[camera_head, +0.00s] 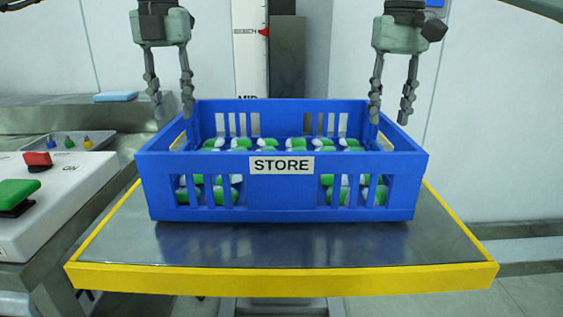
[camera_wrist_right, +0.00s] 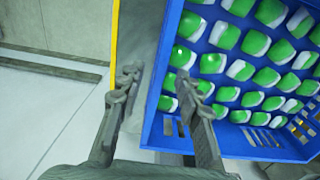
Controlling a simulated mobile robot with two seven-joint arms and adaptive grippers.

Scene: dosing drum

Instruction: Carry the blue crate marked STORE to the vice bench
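The blue crate marked STORE (camera_head: 285,204) stands level on a steel platform with a yellow edge (camera_head: 285,279). It holds many green and white pieces. My left gripper (camera_head: 171,112) is open at the crate's left wall, one finger outside and the other near the rim. My right gripper (camera_head: 390,119) is open at the right wall. In the right wrist view, that gripper (camera_wrist_right: 157,82) has its fingers apart on either side of the crate's wall (camera_wrist_right: 167,60). Neither gripper is closed on the crate. No vice can be made out.
At the left is a white control box (camera_head: 60,205) with a green button (camera_head: 17,193) and a red switch (camera_head: 38,160). Behind it, a steel bench (camera_head: 50,120) carries a small tray (camera_head: 62,146). A post behind the crate has a red pointer (camera_head: 264,31) at BENCH. Floor right is clear.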

